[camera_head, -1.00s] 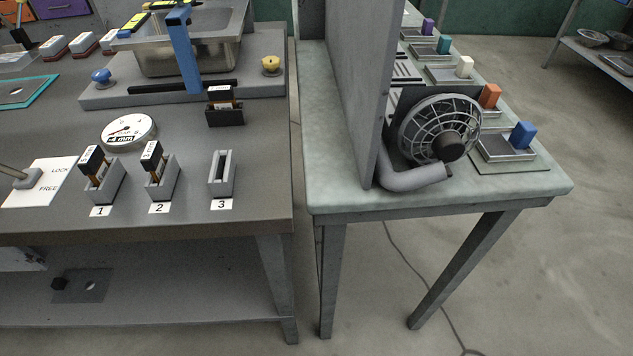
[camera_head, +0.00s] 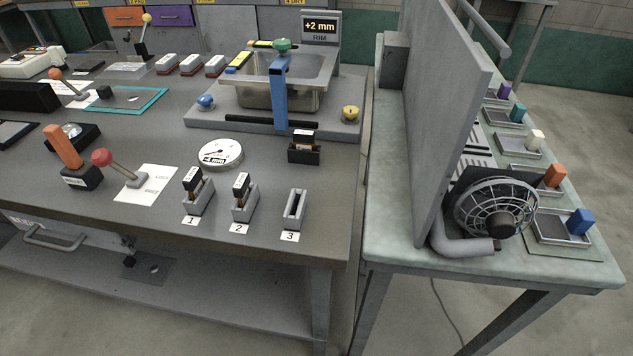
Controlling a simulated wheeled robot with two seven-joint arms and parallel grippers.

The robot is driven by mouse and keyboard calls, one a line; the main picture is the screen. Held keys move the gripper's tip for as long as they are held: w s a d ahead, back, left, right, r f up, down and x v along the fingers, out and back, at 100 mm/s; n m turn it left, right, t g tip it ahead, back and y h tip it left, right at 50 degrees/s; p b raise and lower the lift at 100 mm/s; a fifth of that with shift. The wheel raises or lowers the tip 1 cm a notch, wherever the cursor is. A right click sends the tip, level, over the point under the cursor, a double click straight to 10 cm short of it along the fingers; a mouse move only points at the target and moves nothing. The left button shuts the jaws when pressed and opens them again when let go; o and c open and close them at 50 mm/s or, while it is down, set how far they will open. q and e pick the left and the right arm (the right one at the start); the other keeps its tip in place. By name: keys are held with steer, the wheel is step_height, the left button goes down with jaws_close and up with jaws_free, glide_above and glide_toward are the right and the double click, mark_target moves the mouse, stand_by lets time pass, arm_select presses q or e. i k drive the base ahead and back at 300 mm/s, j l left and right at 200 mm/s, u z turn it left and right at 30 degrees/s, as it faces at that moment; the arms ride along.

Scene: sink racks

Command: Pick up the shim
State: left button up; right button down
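No gripper of mine is in view. Possible shims are three black-topped pieces with white labels, but I cannot read the labels. One piece (camera_head: 193,180) stands upright in the grey holder marked 1 (camera_head: 204,202). A second piece (camera_head: 241,184) stands in the grey holder marked 2 (camera_head: 248,212). A third piece (camera_head: 304,137) sits in a black holder (camera_head: 304,156) farther back. The grey holder marked 3 (camera_head: 294,212) looks empty. A round dial (camera_head: 221,154) reading -4 mm lies behind holders 1 and 2.
A sink (camera_head: 288,95) in a grey frame stands at the back, beside a display (camera_head: 320,28) reading +2 mm RIM. A red-knobbed lever (camera_head: 122,168) stands left of the holders. An upright grey panel (camera_head: 445,130) and a fan (camera_head: 495,208) occupy the side table (camera_head: 393,210).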

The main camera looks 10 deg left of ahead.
mark_target(302, 140)
steer(key=j+z, duration=0.4)
steer(key=j, duration=0.15)
steer(key=j+z, duration=0.4)
steer(key=j, duration=0.2)
steer(key=j+z, duration=0.45)
steer(key=j, duration=0.15)
steer(key=k+l, duration=0.05)
